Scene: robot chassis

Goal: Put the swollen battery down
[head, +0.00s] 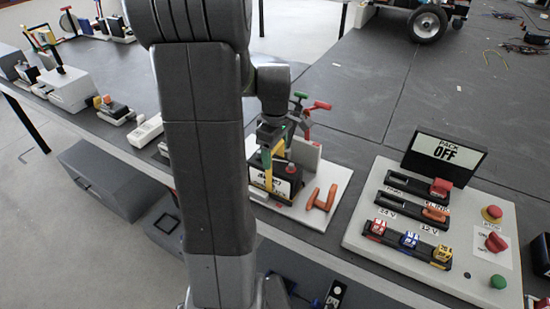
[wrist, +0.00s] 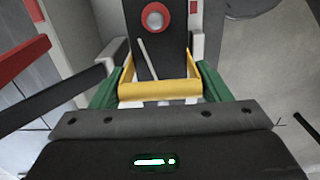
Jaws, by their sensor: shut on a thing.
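The battery (head: 288,172), a dark block with a white label, is below my gripper (head: 272,152) in the head view. It is at a white board (head: 312,215) with an upright light panel behind it. My gripper is shut on the battery, with a yellow bar between its green sides. In the wrist view the dark block (wrist: 145,60) has a round red-and-white spot and lies beyond the yellow bar. My arm hides part of the board's left side. I cannot tell whether the battery's underside touches the board.
An orange handle (head: 322,198) stands on the board just right of the battery, and red and green levers (head: 316,106) rise behind. A control panel (head: 365,246) with switches and a PACK OFF sign (head: 445,153) is at right.

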